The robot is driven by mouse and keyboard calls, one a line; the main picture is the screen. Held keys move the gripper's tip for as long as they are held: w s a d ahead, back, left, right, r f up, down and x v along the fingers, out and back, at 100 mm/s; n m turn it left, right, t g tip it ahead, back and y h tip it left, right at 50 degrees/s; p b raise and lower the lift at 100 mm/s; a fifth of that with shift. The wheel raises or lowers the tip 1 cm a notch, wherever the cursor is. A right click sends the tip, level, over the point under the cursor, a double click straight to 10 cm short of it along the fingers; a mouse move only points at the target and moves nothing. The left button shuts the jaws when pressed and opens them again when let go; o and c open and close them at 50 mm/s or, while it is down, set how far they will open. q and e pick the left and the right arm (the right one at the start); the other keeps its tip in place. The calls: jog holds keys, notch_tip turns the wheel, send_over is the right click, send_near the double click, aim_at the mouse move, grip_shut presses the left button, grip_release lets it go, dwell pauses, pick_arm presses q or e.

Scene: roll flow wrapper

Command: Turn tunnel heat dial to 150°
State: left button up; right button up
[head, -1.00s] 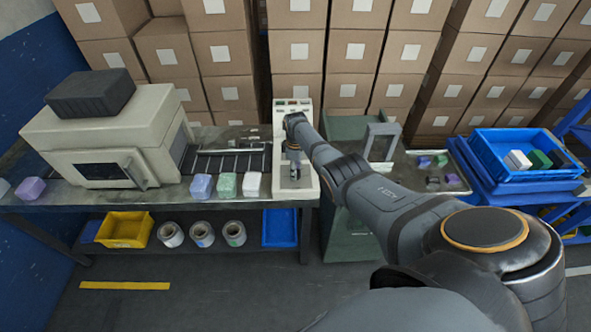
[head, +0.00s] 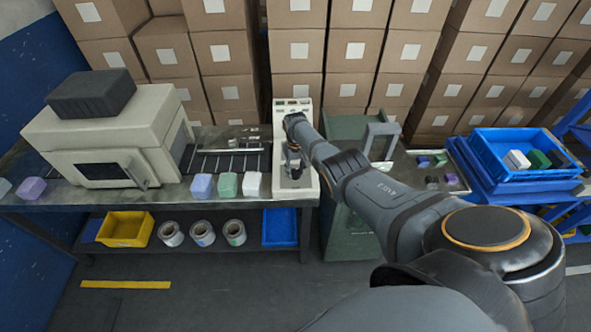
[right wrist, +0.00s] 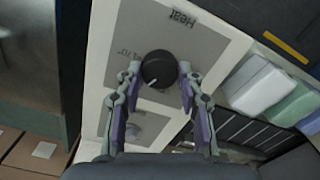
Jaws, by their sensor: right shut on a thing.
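The tunnel heat dial (right wrist: 158,69) is a round black knob with a white pointer mark on a grey plate (right wrist: 195,35). The plate reads "Heat" and has a mark that looks like 170°. In the right wrist view the pointer aims toward the lower left. My right gripper (right wrist: 158,78) is shut on the dial, one finger on each side. In the head view my right gripper (head: 293,163) is over the pale control panel (head: 306,188), and its arm hides part of the panel. The dial cannot be made out there. My left gripper is not in view.
A second grey plate (right wrist: 145,128) lies below the heat plate, partly hidden by the fingers. The cream heat tunnel (head: 105,145) stands at the left. Coloured blocks (head: 228,184) sit beside the panel. A blue crate (head: 490,170) stands at the right.

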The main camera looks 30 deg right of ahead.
aim_at(296, 172)
jog(key=shift+m, duration=0.5)
jog(key=o, duration=1.2)
notch_tip(296, 172, up, 12)
jog(key=shift+f, duration=0.1)
